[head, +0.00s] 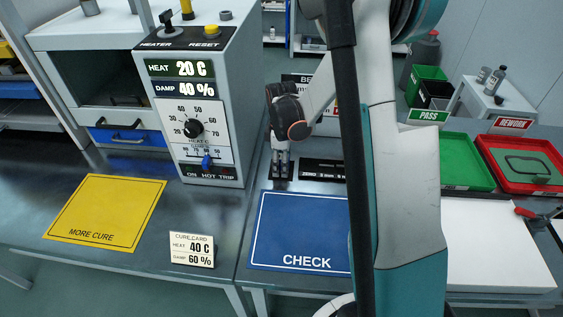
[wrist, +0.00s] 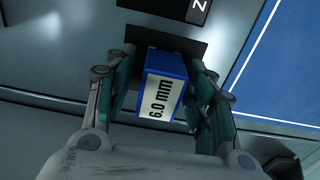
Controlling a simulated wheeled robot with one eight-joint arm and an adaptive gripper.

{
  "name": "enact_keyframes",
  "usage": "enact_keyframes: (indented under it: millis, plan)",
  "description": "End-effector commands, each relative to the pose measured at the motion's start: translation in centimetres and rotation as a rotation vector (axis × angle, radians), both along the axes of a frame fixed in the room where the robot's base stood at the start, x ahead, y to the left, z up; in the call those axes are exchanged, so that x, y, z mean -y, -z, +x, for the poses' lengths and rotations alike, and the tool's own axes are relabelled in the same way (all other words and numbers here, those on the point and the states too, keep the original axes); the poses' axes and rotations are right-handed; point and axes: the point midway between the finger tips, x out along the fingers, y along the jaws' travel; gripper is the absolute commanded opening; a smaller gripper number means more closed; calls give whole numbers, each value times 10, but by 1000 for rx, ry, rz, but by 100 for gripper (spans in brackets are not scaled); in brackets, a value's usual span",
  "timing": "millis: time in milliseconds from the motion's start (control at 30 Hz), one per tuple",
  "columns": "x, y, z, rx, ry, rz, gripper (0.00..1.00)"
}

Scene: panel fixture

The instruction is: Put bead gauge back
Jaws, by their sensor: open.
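A blue gauge block (wrist: 168,62) with a white label reading 6.0 mm stands on a black pad (wrist: 196,46) in the wrist view. My gripper (wrist: 163,82) is open, with one finger on each side of the block; I cannot tell whether either finger touches it. In the head view my gripper (head: 281,168) points down at the bench, left of a black plate (head: 322,163) reading ZERO and 3 mm. The block cannot be made out in the head view.
A blue CHECK mat (head: 298,232) lies in front of my gripper. The grey heater box (head: 190,60) stands to its left, with a yellow MORE CURE mat (head: 105,212) and a cure card (head: 192,249) nearby. Green (head: 455,177) and red (head: 497,145) trays are at right.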

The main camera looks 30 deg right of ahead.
Motion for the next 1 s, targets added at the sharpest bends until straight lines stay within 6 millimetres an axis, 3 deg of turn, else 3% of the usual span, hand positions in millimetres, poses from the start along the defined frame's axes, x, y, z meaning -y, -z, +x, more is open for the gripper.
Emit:
enact_keyframes:
  millis: [167,700,1000]
  plan:
    - [0,-8,0,0,0,0,50]
    - [0,-108,0,0,0,0,50]
    - [-5,-134,-5,17,27,-3,50]
